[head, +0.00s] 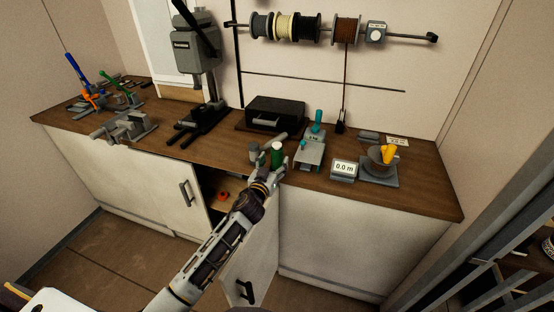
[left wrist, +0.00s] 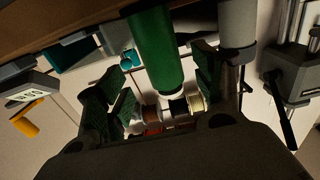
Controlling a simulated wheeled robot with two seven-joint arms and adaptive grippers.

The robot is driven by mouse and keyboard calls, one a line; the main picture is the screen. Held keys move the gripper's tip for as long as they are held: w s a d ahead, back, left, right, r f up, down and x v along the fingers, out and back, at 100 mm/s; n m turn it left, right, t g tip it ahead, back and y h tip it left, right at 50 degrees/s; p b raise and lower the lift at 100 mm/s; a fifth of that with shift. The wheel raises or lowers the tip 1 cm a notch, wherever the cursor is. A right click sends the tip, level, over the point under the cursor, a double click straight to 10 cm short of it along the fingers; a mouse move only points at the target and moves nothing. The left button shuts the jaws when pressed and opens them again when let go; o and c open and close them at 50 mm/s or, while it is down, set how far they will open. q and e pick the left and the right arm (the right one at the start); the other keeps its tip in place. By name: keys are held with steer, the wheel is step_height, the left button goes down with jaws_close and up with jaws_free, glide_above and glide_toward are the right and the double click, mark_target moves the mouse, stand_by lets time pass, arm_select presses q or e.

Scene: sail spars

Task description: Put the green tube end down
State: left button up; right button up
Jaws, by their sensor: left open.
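The green tube (head: 277,155) is upright at the front edge of the wooden counter, with a pale upper end. In the left wrist view, which looks upside down, the green tube (left wrist: 153,50) lies between my spread fingers, with a visible gap on each side. My left gripper (head: 271,174) is open at the tube, in front of it; its fingers also show in the left wrist view (left wrist: 160,88). The gripper and arm partly hide the tube's lower part in the head view. My right gripper is not in view.
A grey cylinder (head: 254,152) stands close left of the green tube. A small device with a teal handle (head: 316,128) is to the right, then a display reading 0.0 m (head: 344,170). A cupboard door (head: 252,262) hangs open below. A black case (head: 275,113) stands behind.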

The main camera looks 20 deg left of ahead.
mark_target(275, 157)
arm_select(q)
steer(key=shift+w, duration=0.1)
stand_by(0.3)
steer(key=shift+w, duration=0.15)
steer(key=shift+w+a+r+p, duration=0.1)
steer(key=shift+w+p, duration=0.25)
steer(key=shift+w, duration=2.05)
steer(key=shift+c, duration=0.4)
steer(key=c, duration=1.2)
